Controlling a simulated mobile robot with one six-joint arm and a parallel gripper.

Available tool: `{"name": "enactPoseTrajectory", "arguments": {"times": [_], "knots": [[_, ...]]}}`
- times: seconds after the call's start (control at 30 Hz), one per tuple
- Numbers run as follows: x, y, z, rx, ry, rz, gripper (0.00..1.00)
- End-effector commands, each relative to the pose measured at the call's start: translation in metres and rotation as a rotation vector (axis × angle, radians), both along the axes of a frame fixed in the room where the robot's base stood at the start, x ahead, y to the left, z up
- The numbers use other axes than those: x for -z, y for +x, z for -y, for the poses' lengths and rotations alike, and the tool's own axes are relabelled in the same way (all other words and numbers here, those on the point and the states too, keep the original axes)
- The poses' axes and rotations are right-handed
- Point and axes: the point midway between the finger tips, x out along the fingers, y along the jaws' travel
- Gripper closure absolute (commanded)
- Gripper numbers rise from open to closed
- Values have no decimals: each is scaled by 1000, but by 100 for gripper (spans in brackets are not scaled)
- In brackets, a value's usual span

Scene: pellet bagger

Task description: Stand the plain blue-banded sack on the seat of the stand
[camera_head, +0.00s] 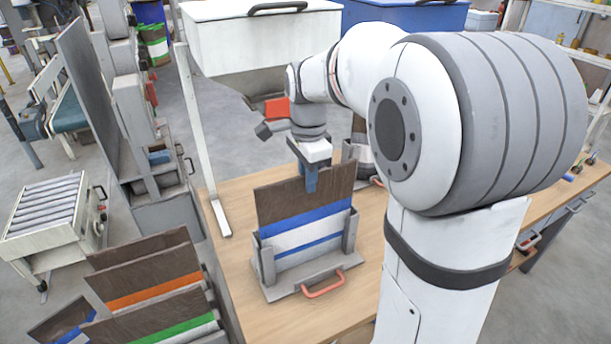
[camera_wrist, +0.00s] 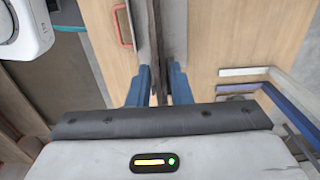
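The blue-banded sack (camera_head: 303,205) is upright with a brown top and blue and white bands below. It stands in the grey stand (camera_head: 310,285) on the bench, between the stand's side posts. Its lower edge is hidden, so contact with the seat cannot be seen. My gripper (camera_head: 311,178) points down at the sack's top edge. In the wrist view my gripper's blue fingers (camera_wrist: 159,85) lie either side of the sack's thin dark edge (camera_wrist: 157,45), close against it, with no clear gap. The stand's red handle (camera_head: 323,284) faces the front.
Sacks with orange (camera_head: 152,289) and green (camera_head: 175,331) bands stand at lower left, beside the bench. A white hopper (camera_head: 262,40) on legs is behind. A dark container (camera_head: 360,150) stands behind the sack. The bench top (camera_head: 235,265) left of the stand is clear.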

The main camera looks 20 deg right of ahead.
Motion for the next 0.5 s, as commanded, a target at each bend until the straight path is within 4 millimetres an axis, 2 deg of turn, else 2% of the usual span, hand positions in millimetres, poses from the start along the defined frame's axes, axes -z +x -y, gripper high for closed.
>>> {"name": "enactPoseTrajectory", "arguments": {"times": [0.2, 0.4, 0.5], "knots": [[0, 0, 0, 0, 0, 0, 66], [-1, 0, 0, 0, 0, 0, 66], [-8, 0, 0, 0, 0, 2, 66]]}}
